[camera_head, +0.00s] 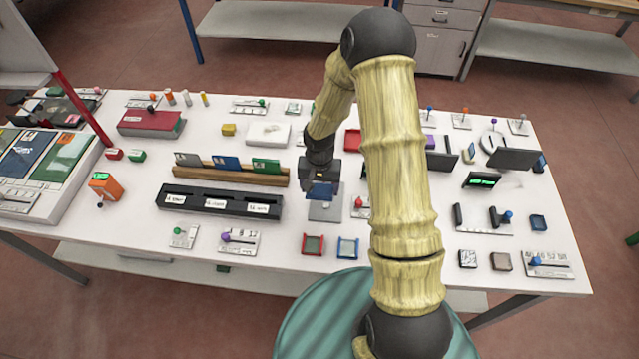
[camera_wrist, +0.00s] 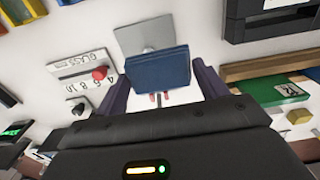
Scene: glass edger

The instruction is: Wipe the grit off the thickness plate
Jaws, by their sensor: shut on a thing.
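My gripper (camera_head: 320,186) is over the middle of the bench, shut on a blue pad (camera_wrist: 157,72) that sits between its two dark fingers. The pad also shows just under the gripper in the head view (camera_head: 321,192). A flat grey plate (camera_head: 325,212) lies on the bench below and in front of the pad; the wrist view shows its far part (camera_wrist: 143,36) beyond the pad. Whether the pad touches the plate I cannot tell. No grit can be made out on the plate. No readable label marks it as the thickness plate.
A white scale marked GLASS with a red knob (camera_wrist: 99,73) is beside the plate. A long black slotted holder (camera_head: 220,202) and a wooden rack with cards (camera_head: 230,174) stand to the left. Red and blue trays (camera_head: 313,245) (camera_head: 347,248) lie near the front edge.

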